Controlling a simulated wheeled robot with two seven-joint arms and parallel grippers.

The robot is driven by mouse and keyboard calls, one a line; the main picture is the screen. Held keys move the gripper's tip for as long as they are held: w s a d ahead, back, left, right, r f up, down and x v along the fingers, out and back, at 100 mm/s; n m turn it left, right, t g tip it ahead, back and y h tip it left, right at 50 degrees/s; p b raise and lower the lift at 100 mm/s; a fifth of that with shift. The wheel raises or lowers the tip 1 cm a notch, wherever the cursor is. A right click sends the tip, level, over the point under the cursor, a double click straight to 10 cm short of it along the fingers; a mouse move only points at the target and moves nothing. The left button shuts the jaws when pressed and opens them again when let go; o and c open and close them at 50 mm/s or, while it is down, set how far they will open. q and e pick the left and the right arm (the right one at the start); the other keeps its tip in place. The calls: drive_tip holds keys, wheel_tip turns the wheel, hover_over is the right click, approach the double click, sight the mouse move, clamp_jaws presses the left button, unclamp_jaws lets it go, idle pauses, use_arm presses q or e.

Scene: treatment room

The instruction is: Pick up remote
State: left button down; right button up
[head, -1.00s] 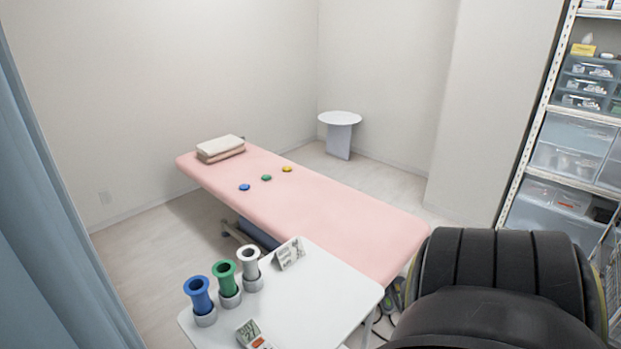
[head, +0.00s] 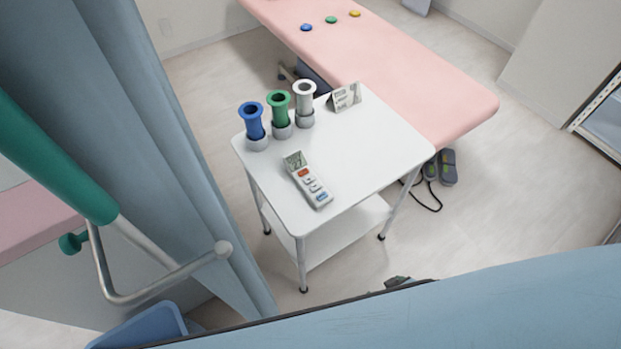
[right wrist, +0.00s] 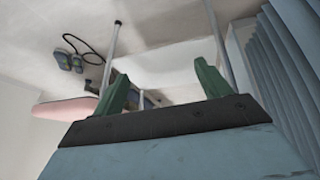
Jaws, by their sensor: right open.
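The remote (head: 308,180) is a white handset with a grey display and orange and blue buttons. It lies flat on top of the small white table (head: 370,150), near its left front side, in the head view. My right gripper (right wrist: 161,88) is open and empty, with two green fingers apart in the right wrist view. In the head view its blue body fills the bottom edge, nearer the camera than the table, and a small dark fingertip (head: 397,282) shows above it. The remote does not show in the right wrist view. My left gripper is out of view.
Blue (head: 253,125), green (head: 279,115) and white (head: 304,103) tubes in grey holders stand behind the remote. A folded card (head: 346,97) stands behind right. The pink bed (head: 400,70) is behind; a curtain (head: 160,130) hangs left. The tabletop's right side is clear.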

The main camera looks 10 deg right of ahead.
drive_tip(key=w+a+r+t+y+b, duration=0.1)
drive_tip(key=w+a+r+t+b, duration=0.15)
drive_tip(key=w+r, duration=0.6)
drive_tip(key=n+t+y+b, duration=0.1)
drive_tip(key=t+y+b, duration=0.15)
drive_tip(key=t, duration=0.25)
approach(311, 182)
drive_tip(key=w, duration=0.1)
drive_tip(key=w+f, duration=0.1)
drive_tip(key=w+y+b, duration=0.1)
drive_tip(key=shift+w+f, duration=0.15)
drive_tip(key=shift+f, duration=0.2)
drive_tip(key=shift+x, duration=0.75)
drive_tip(key=shift+a+b+x, duration=0.1)
drive_tip(key=shift+b+x, duration=0.3)
drive_tip(key=shift+x, duration=0.75)
drive_tip(key=shift+a+b+x, duration=0.15)
drive_tip(key=shift+b+x, duration=0.25)
drive_tip(key=shift+x, duration=0.8)
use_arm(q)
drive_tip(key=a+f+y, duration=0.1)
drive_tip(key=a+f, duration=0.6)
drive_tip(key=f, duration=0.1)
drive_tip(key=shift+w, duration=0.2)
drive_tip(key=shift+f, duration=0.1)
use_arm(e)
drive_tip(key=shift+c, duration=0.5)
